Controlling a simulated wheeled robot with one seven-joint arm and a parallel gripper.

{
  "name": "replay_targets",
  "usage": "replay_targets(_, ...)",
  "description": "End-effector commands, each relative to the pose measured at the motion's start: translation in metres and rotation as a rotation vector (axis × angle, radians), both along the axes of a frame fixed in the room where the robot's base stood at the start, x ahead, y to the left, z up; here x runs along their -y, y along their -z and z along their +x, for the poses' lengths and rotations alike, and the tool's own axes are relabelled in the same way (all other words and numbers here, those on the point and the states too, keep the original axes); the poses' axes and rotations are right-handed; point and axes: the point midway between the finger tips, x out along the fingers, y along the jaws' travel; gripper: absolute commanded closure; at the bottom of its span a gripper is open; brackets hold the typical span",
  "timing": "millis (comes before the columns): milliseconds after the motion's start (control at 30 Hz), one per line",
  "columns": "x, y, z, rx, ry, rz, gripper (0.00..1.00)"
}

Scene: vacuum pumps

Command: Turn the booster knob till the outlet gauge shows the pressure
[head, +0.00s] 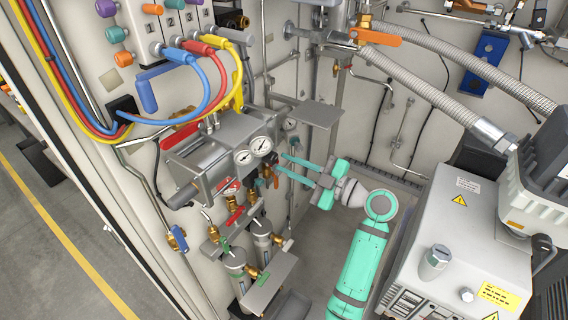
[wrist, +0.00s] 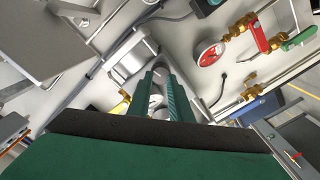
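My gripper (head: 281,163) reaches left toward the grey booster assembly (head: 205,160) on the panel. Its two teal fingers are apart with a visible gap in the head view. In the wrist view the gripper (wrist: 160,72) points at the panel, and a small grey rounded part (wrist: 157,100) shows between the fingers; I cannot tell whether it is the knob or whether they touch it. Two white dial gauges (head: 261,146) (head: 243,157) face the head view at the booster's right end; their readings are too small to tell. The booster knob cannot be made out clearly.
A grey pump cabinet (head: 460,240) stands at right.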

Motion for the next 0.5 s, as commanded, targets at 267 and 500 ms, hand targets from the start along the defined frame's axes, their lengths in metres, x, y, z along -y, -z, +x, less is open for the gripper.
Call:
replay_targets(267, 0.0064, -0.0001, -0.0042, 0.0, 0.001, 0.001, 0.81)
replay_targets(500, 0.0064, 0.0, -0.0043, 0.0, 0.001, 0.001, 0.81)
